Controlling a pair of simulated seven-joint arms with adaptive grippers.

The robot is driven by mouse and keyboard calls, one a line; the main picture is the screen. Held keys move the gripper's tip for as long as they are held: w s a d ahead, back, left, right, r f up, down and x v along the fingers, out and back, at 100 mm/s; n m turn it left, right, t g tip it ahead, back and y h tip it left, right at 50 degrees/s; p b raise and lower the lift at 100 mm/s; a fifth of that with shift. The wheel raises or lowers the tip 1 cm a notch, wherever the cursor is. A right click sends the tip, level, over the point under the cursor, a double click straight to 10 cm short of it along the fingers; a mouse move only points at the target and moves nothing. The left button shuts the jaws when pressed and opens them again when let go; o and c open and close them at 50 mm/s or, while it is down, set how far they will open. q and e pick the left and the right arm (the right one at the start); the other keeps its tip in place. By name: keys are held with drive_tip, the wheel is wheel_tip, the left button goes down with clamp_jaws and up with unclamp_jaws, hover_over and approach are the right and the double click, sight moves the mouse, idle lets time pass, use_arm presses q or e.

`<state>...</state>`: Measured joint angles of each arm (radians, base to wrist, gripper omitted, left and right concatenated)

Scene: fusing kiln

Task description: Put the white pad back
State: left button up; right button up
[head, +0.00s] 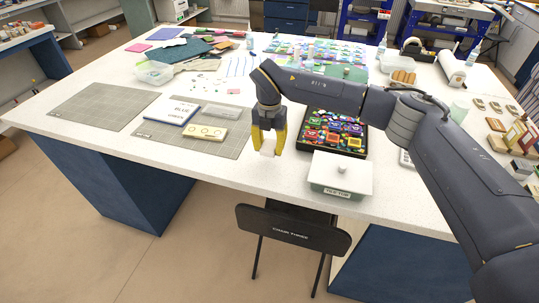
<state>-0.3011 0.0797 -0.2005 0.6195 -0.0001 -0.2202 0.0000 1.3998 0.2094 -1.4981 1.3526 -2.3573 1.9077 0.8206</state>
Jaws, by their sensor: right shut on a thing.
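My right gripper (268,141) has yellow fingers and points down near the front edge of the white table. It is shut on a small white block, which looks like the white pad (268,149); the fingers hide part of it. I cannot tell whether the pad touches the table or is just above it. My left gripper is not in view.
A black chair (293,231) stands in front.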

sight(270, 160)
drive_tip(key=shift+f, duration=2.1)
drive_tip(key=shift+f, duration=0.15)
drive_tip(key=o, duration=1.2)
drive_tip(key=shift+c, duration=0.2)
wheel_tip(270, 160, up, 12)
drive_tip(key=shift+r, duration=0.15)
